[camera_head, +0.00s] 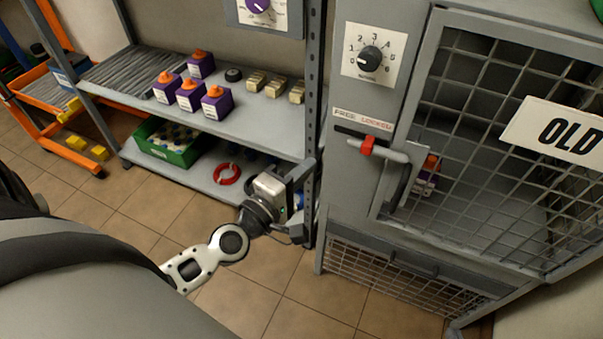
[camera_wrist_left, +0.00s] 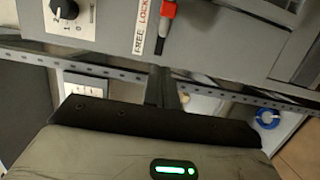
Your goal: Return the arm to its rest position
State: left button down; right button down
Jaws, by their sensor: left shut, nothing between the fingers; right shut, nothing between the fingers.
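My left arm (camera_head: 205,258) comes in from the lower left in the head view. Its left gripper (camera_head: 299,196) is shut and empty, in front of the rack's right post and left of the grey cabinet. The gripper's housing (camera_wrist_left: 150,150), with a green light, fills the bottom of the left wrist view, and its fingertips are not clear there. My right gripper is not in view.
The grey cabinet (camera_head: 352,215) has a red-marked handle (camera_head: 367,146), a dial (camera_head: 370,58) and a mesh door (camera_head: 480,140). Left, the rack's shelf (camera_head: 130,78) holds purple-and-orange blocks (camera_head: 189,95). Below are a green crate (camera_head: 187,155) and red ring (camera_head: 227,174). Tiled floor (camera_head: 320,300) is clear.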

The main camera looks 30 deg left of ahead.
pick_arm(q)
jog(key=shift+s, duration=0.3)
dwell(0.4)
jog(key=s+d+f+m+g, duration=0.7)
jog(key=s+f+m, duration=0.3)
jog(key=m, duration=0.9)
notch_tip(320, 180, down, 2)
jog(key=shift+s+d+h, duration=0.15)
jog(key=shift+h, duration=0.15)
